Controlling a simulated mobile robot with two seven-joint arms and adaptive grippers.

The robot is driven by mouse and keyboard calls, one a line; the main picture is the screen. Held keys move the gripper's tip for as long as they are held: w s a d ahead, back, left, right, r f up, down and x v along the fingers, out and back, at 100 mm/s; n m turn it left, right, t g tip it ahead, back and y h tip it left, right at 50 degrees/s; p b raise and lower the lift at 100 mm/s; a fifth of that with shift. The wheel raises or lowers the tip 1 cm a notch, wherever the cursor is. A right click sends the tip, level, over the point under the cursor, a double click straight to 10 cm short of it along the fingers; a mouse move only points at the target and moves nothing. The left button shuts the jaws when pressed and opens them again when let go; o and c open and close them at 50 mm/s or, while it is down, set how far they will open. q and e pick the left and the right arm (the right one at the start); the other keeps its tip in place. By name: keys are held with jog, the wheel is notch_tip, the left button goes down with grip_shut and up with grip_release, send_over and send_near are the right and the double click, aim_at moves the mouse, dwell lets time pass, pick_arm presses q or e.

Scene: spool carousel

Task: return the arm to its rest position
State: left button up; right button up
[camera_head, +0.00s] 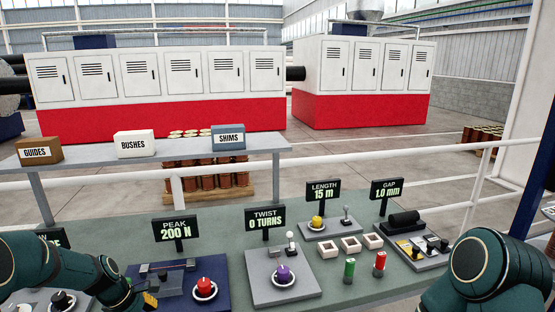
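My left arm (60,270), dark green, comes in from the left over the bench's front left part. The end of it, with a small yellow part at the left gripper (146,300), is at the bottom edge beside the blue panel. Its fingers are mostly cut off, so I cannot tell open from shut. My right arm (490,268) is bent at the lower right, and its gripper is out of view.
The green bench (350,215) carries a blue panel with a red knob (204,288), a grey panel with a purple knob (284,274), a yellow-knob panel (317,222), green (349,268) and red (379,263) cylinders, and signs. A shelf (90,164) holds labelled boxes behind.

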pick_arm(q)
jog(key=s+d+f+m+b, duration=0.2)
jog(key=s+d+f+m, duration=0.6)
jog(key=d, duration=0.3)
jog(key=s+d+f+m+b, duration=0.2)
jog(key=s+d+f+m, duration=0.7)
jog(key=s+d+f, duration=0.1)
jog(key=d+f, duration=0.1)
jog(key=d, duration=0.1)
jog(key=shift+s+d+b, duration=0.3)
jog(key=shift+s, duration=0.1)
pick_arm(e)
notch_tip(320, 180, down, 6)
jog(key=shift+s+a+r, duration=0.1)
jog(key=shift+a+r, duration=0.05)
jog(key=shift+r, duration=0.1)
